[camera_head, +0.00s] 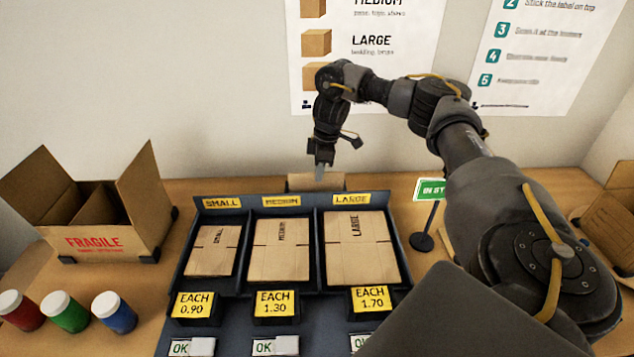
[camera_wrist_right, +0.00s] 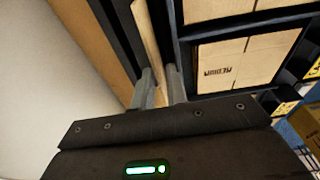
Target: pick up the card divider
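The card divider (camera_head: 316,182) is a plain tan cardboard panel standing upright behind the back edge of the blue-grey tray. My right gripper (camera_head: 319,172) points down at its top edge, with the lower fingertips partly lost against the card. In the right wrist view, the divider (camera_wrist_right: 149,40) runs as a narrow tan strip between the two grey fingers (camera_wrist_right: 160,88). The fingers stand a small way apart, one on each side of it. I cannot tell whether both touch it. My left gripper is not in view.
The tray (camera_head: 310,222) holds flat cartons in its small, medium and large bays. An open FRAGILE box (camera_head: 95,240) stands left. Red, green and blue jars (camera_head: 68,311) stand front left. A green sign (camera_head: 430,190) stands right of the tray; the wall is close behind.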

